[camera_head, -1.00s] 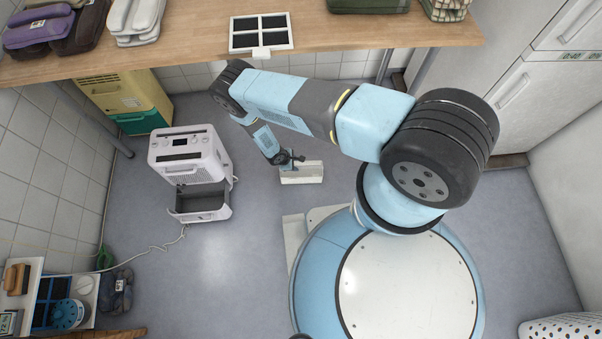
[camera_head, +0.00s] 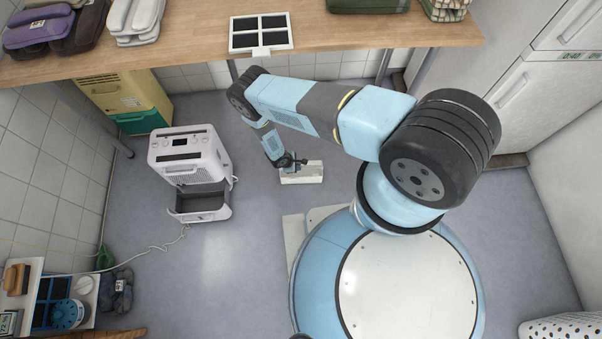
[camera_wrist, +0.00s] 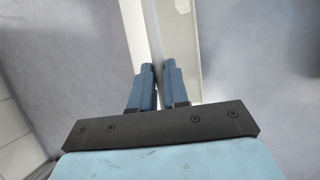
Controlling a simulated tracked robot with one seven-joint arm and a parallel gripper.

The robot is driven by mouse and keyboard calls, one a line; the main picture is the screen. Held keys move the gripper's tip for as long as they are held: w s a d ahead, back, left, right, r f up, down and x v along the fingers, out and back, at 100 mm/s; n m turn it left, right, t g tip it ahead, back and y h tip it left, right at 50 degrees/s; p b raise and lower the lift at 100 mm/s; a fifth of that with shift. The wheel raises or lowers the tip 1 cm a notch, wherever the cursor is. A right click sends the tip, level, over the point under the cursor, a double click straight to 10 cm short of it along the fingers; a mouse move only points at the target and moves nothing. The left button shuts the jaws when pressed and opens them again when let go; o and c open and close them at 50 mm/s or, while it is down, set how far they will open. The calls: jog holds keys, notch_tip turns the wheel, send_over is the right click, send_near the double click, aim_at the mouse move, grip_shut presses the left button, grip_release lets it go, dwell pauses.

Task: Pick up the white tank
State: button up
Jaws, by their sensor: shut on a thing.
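The white tank (camera_head: 312,174) is a low white box on the grey floor, right of the dehumidifier and left of my base in the head view. My gripper (camera_head: 292,164) is at its left part, reaching down from above. In the wrist view my gripper (camera_wrist: 157,72) has its two blue fingers close together, shut on a thin upright wall of the white tank (camera_wrist: 190,30). The fingertips and the lower part of the tank are partly hidden. I cannot tell whether the tank is clear of the floor.
A white dehumidifier (camera_head: 190,155) with an open front bay stands left of the tank, its cord on the floor. A wooden counter (camera_head: 190,47) runs along the back. A low shelf (camera_head: 85,290) stands front left. The floor between is clear.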

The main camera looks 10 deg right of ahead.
grip_shut()
jog(key=shift+r, duration=0.1)
dwell(1.0)
